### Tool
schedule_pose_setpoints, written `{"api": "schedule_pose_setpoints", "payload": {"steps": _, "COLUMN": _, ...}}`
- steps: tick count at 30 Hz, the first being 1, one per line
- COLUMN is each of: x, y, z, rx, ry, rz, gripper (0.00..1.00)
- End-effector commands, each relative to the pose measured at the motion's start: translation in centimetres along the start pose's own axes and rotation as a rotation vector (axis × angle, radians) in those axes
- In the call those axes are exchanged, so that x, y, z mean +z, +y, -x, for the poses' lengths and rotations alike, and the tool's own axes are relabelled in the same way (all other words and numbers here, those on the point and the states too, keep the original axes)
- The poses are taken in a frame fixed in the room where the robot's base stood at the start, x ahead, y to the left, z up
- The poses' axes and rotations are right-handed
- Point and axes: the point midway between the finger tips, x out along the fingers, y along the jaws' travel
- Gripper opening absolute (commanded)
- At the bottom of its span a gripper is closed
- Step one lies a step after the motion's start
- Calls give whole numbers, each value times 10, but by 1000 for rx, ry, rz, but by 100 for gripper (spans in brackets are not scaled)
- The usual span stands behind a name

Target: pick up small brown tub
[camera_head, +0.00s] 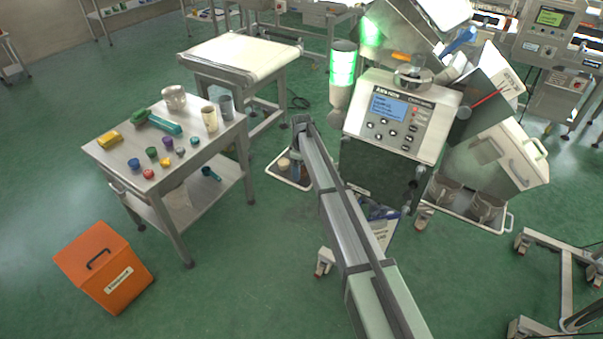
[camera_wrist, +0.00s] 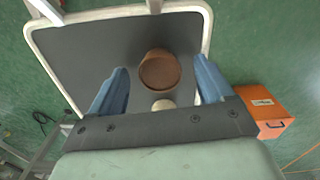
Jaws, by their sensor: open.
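The small brown tub (camera_wrist: 160,69) is round and sits on a grey tray (camera_wrist: 75,60) with a pale rim in the wrist view. My gripper (camera_wrist: 161,64) is open, with its blue fingers on either side of the tub and visible gaps to both. I cannot tell how far above the tray the fingertips are. In the head view my gripper (camera_head: 296,170) points down over the low tray (camera_head: 302,182). I cannot make out the brown tub there; my arm may hide it.
A small cream round thing (camera_wrist: 163,104) is close to the tub, nearer my palm. The metal detector (camera_head: 395,120) stands right of the tray. A steel table (camera_head: 195,165) with several small items is at the left. An orange box (camera_head: 105,270) is on the floor.

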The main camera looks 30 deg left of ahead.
Motion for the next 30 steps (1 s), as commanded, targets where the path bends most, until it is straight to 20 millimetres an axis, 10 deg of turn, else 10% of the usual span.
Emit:
{"api": "schedule_pose_setpoints", "payload": {"steps": 5, "x": 0, "y": 0, "z": 0, "rx": 0, "ry": 0, "rz": 0, "gripper": 80}}
{"api": "schedule_pose_setpoints", "payload": {"steps": 23, "x": 0, "y": 0, "z": 1, "rx": 0, "ry": 0, "rz": 0, "gripper": 22}}
{"api": "schedule_pose_setpoints", "payload": {"steps": 30, "x": 0, "y": 0, "z": 1, "rx": 0, "ry": 0, "rz": 0, "gripper": 20}}
